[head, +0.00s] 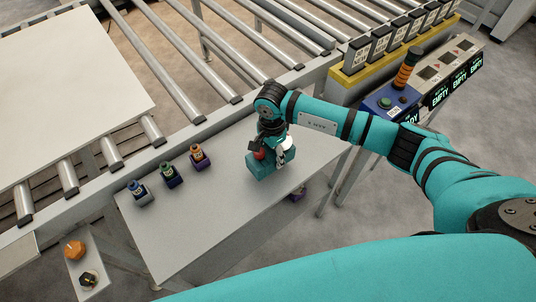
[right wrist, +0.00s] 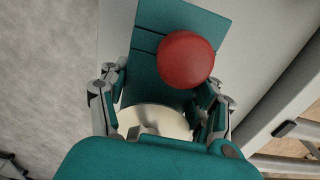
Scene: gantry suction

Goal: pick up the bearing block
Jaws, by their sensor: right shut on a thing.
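The bearing block appears to be the teal block (head: 262,170) with a red ball-shaped knob (head: 259,153), at the right part of the grey table. In the right wrist view, the teal block (right wrist: 150,72) lies between the fingers, with the red knob (right wrist: 186,58) in front of it and a pale round part below. My right gripper (head: 272,156) points down and is shut on the block. The fingers (right wrist: 160,105) lie on either side of it. I cannot tell whether the block's underside touches the table. My left gripper is not in view.
The grey table (head: 205,220) also bears small blue-topped (head: 138,192), green-topped (head: 171,174) and orange-topped (head: 199,156) pieces. A roller conveyor (head: 176,88) runs behind. A blue control box (head: 390,103) stands right.

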